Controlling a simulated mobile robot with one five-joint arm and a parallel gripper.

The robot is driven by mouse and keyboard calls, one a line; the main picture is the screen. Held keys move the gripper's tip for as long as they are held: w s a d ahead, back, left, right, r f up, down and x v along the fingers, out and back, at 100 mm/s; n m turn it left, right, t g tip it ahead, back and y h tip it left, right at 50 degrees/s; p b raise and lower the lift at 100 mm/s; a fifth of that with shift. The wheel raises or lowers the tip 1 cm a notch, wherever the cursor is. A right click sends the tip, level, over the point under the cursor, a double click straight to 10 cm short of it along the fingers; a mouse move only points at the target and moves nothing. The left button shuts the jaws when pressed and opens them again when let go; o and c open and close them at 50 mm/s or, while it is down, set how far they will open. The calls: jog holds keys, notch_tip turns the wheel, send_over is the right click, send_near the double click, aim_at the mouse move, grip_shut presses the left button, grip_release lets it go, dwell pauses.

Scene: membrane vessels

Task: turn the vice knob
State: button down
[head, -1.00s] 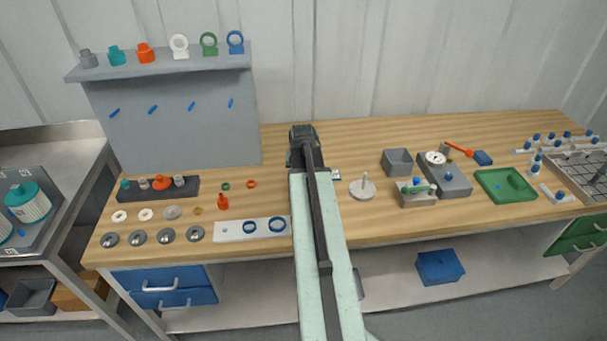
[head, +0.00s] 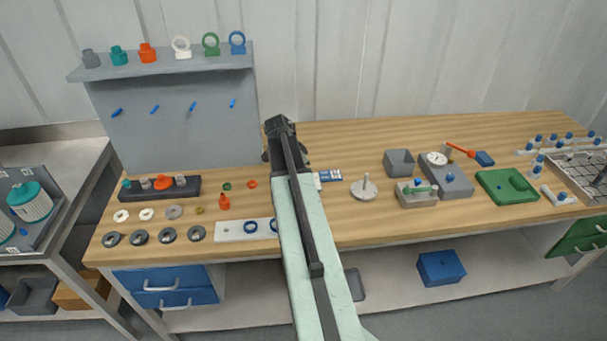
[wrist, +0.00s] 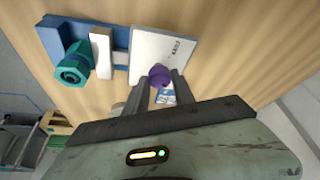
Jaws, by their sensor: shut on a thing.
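In the wrist view, the vice has a blue base (wrist: 52,42), a white sliding bar (wrist: 102,54) and a pale labelled block (wrist: 163,48). A teal hexagonal fitting (wrist: 75,66) sits at its left part. The purple vice knob (wrist: 159,74) is at the near edge of the pale block. My gripper (wrist: 160,80) is shut on the knob, with one finger on each side of it.
A round plate with a peg (head: 364,188) stands farther right. A white strip with blue rings (head: 232,231) is close on the left. The pegboard (head: 170,125) rises at the back left.

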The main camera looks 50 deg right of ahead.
jog(key=m, duration=0.2)
jog(key=m+g, duration=0.1)
jog(key=m, duration=0.1)
jog(key=m+g+y, duration=0.1)
jog(key=shift+w+m, duration=0.3)
jog(key=shift+m, duration=0.1)
dwell(0.4)
jog(key=c, duration=1.1)
grip_release()
jog(key=shift+o, duration=0.2)
jog(key=p+v, duration=0.7)
jog(key=shift+r, duration=0.35)
jog(key=shift+w+a, duration=0.15)
